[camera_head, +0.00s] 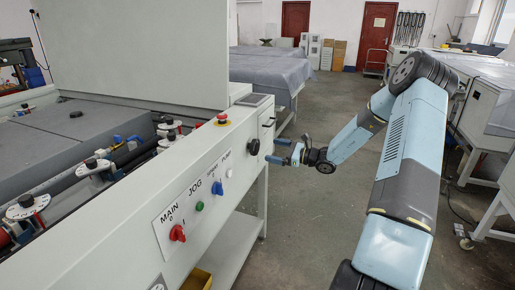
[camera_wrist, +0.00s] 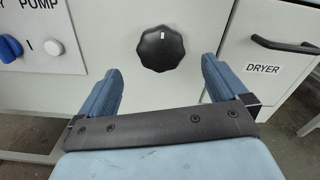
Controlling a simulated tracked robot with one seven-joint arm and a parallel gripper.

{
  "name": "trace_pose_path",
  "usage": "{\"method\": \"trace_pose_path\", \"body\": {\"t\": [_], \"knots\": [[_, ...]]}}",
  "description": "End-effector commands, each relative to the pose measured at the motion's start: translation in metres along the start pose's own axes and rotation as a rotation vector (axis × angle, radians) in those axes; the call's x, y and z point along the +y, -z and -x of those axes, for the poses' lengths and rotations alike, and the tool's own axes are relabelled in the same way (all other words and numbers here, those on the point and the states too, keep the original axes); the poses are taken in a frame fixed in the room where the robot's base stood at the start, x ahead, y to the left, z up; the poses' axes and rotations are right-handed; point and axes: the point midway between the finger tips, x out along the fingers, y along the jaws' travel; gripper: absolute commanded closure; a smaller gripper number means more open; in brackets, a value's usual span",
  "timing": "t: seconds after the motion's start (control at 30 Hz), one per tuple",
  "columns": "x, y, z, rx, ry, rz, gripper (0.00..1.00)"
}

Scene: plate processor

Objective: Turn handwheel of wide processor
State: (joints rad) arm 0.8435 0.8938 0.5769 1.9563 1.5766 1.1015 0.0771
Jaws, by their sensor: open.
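The handwheel is a black, lobed knob (camera_wrist: 160,48) with a white mark at its top, on the light grey front panel of the wide processor. In the head view the black handwheel (camera_head: 254,147) shows on the processor's side panel, near its far end. My gripper (camera_wrist: 160,85) is open and empty, with its two blue fingers pointing at the panel. In the wrist view the handwheel lies between and beyond the fingertips, slightly left of centre. In the head view my gripper (camera_head: 281,151) is just right of the handwheel. A small gap seems to separate them.
A drawer handle marked DRYER (camera_wrist: 285,45) is right of the handwheel. The aisle floor (camera_head: 310,220) is clear.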

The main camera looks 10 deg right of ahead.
Motion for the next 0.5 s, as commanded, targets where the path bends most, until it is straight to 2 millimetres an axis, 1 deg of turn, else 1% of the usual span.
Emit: {"method": "trace_pose_path", "body": {"t": [0.03, 0.3, 0.5], "knots": [[0.001, 0.000, -0.011, -0.001, -0.002, -0.001, 0.00], [0.001, 0.000, -0.056, -0.001, -0.003, 0.000, 0.00], [0.001, 0.000, -0.078, -0.001, -0.002, 0.001, 0.00]]}}
